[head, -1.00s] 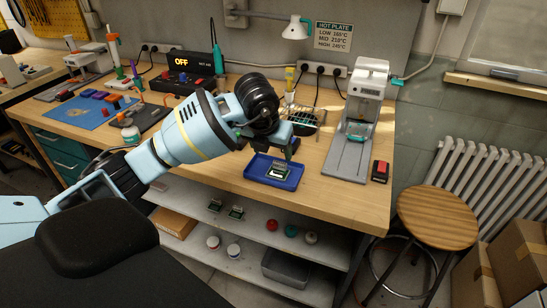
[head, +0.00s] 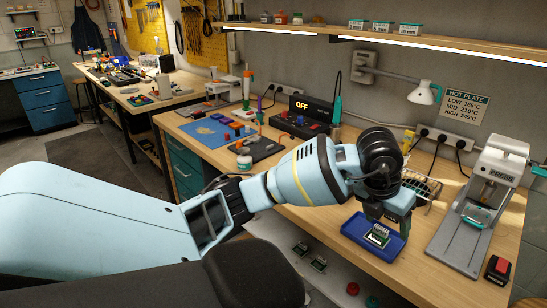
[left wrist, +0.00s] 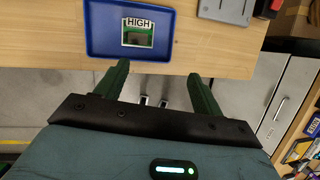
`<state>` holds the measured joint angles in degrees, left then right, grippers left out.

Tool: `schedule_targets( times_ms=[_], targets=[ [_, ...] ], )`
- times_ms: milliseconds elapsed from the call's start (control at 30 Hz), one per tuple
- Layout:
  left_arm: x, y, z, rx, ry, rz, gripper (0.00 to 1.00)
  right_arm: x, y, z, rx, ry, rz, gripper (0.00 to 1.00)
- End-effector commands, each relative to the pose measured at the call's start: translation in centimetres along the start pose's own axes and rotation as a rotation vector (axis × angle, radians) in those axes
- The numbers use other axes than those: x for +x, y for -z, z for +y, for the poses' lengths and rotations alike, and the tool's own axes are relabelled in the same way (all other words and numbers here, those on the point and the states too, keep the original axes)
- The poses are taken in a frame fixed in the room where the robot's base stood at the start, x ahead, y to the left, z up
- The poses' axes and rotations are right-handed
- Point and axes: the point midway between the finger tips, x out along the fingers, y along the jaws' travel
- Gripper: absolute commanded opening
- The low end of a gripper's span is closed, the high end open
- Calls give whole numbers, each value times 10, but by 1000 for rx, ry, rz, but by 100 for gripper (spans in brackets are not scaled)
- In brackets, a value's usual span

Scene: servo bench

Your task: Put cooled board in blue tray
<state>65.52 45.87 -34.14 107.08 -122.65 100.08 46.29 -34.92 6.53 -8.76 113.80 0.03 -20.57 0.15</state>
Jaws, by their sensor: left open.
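The blue tray (head: 354,231) sits at the front edge of the wooden bench. A small green board (head: 378,236) with a pale label lies inside it. In the left wrist view the board (left wrist: 137,36) reads "HIGH" and lies in the right part of the tray (left wrist: 103,36), clear of my fingers. My left gripper (head: 389,218) is over the tray; its fingers partly cover the tray in the head view. In the left wrist view its two fingers (left wrist: 157,74) are apart with nothing between them. My right gripper is not in view.
A grey press (head: 480,210) stands right of the tray, with a red-and-black block (head: 497,268) beside it. A wire rack (head: 422,184) is behind my gripper. The hot plate display (head: 308,106) reads OFF. More boards (head: 318,264) lie on the lower shelf.

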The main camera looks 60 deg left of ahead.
Motion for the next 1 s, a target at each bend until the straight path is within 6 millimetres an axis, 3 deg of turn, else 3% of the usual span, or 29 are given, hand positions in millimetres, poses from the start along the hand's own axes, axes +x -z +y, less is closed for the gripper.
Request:
schedule_targets(
  times_ms=[33, 100, 200, 300, 400, 500, 667, 833, 933, 1000],
  targets=[
    [22, 21, -23, 31, 103, 58, 68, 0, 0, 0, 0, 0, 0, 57],
    [44, 52, -59, 62, 287, 131, 68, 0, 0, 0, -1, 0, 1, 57],
    [60, 98, -113, 54, 583, 227, 68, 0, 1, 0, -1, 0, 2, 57],
    [61, 136, -156, -24, 866, 296, 68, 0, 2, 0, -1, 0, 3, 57],
    [52, 160, -186, -173, 1127, 339, 68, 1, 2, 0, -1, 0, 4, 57],
    [44, 172, -200, -390, 1345, 354, 68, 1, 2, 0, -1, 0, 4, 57],
    [50, 178, -190, -855, 1568, 325, 68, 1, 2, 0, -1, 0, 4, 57],
    [92, 196, -144, -1452, 1580, 245, 68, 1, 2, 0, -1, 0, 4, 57],
    [131, 228, -108, -1818, 1460, 190, 68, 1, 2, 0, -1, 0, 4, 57],
    [159, 263, -82, -2064, 1324, 156, 68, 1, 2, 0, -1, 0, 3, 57]
  ],
)
